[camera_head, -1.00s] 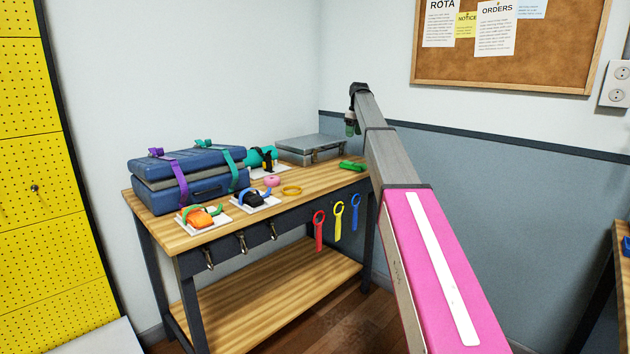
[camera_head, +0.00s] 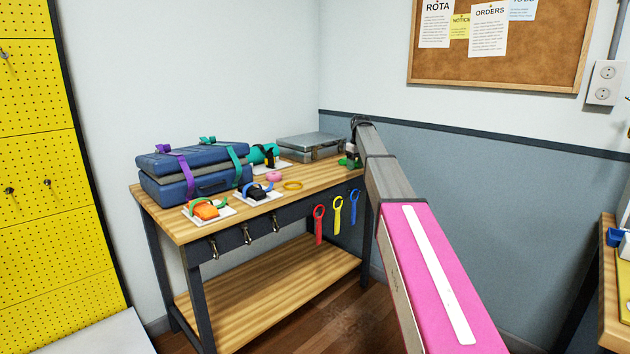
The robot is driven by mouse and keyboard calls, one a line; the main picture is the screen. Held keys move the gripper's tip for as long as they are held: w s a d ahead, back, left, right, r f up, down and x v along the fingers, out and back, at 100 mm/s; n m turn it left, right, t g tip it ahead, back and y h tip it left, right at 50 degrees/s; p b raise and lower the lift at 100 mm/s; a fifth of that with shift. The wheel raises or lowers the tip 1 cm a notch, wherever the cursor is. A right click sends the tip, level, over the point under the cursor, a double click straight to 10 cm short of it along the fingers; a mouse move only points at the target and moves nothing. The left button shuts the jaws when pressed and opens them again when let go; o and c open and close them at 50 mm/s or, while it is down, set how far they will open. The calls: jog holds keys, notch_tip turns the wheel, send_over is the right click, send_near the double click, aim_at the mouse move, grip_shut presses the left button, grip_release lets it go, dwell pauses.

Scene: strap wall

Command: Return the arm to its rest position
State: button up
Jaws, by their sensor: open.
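My arm (camera_head: 432,270) reaches from the lower right to the back right corner of the workbench, a pink section with a white stripe and then grey sections. My gripper (camera_head: 351,158) is small and far off at its end, low over the bench's right end. It is open. A green object (camera_head: 346,163) on the bench top shows right at the gripper and is partly hidden by it. I cannot tell whether they touch.
On the workbench (camera_head: 165,220) are stacked blue cases (camera_head: 200,184) with purple and green straps, a grey case (camera_head: 308,143), and orange and black items on white cards. Red, yellow and blue straps hang in front. A yellow pegboard (camera_head: 40,220) stands left. Another table (camera_head: 607,325) is at right.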

jog(key=s+f+m, duration=0.2)
jog(key=s+f, duration=0.9)
jog(key=s, duration=0.4)
jog(key=s+d+f+m, duration=0.1)
jog(key=s+f+m, duration=0.2)
jog(key=s+f, duration=0.9)
jog(key=s+f+m, duration=0.2)
jog(key=s+f, duration=0.9)
jog(key=s, duration=0.9)
jog(key=shift+d+f+g+h, duration=0.2)
jog(key=shift+f+g+h, duration=0.15)
jog(key=shift+g+h, duration=0.05)
